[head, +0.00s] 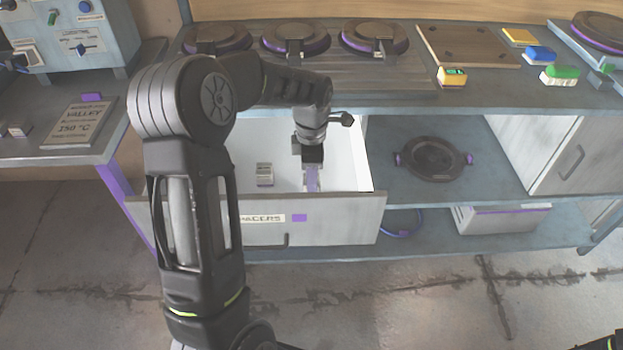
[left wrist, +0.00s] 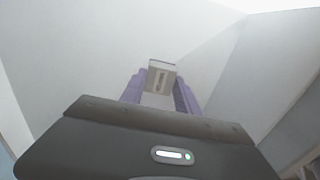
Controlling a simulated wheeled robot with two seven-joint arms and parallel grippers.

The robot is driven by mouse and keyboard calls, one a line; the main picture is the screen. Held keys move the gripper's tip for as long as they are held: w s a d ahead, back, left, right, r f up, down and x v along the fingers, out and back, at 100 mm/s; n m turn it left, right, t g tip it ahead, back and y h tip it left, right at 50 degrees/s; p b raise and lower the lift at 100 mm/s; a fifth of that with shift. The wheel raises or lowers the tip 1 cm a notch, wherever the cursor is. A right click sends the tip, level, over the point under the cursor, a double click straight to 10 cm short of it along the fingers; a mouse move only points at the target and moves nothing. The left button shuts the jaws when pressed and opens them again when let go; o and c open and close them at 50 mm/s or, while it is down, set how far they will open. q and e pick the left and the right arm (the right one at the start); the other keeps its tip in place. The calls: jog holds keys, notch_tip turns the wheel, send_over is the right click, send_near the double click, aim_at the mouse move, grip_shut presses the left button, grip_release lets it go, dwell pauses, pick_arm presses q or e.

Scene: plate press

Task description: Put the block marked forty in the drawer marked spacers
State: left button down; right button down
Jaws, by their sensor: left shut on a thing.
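The open drawer (head: 332,219) carries a label reading "...ACERS", its left part hidden by my arm. My left gripper (head: 312,180) reaches down into the drawer's right half. In the left wrist view, the purple fingers (left wrist: 160,94) are shut on a small grey block (left wrist: 161,76) with a dark mark on its face, too small to read. The head view does not show this held block clearly. A second small pale block (head: 264,174) with dark markings stands inside the drawer, left of the gripper and apart from it. My right gripper is out of view.
The worktop above holds round plates (head: 373,37), a wooden board (head: 468,47) and yellow, blue and green items (head: 540,56). A round dark plate (head: 437,158) lies on the shelf right of the drawer. A sign (head: 80,122) is on the left table.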

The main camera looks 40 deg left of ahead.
pick_arm(q)
jog(key=shift+f, duration=0.75)
jog(key=shift+f, duration=0.2)
jog(key=c, duration=0.9)
grip_release()
jog(key=shift+r, duration=0.15)
notch_tip(320, 180, up, 12)
jog(key=shift+r+p, duration=0.1)
jog(key=shift+p, duration=0.4)
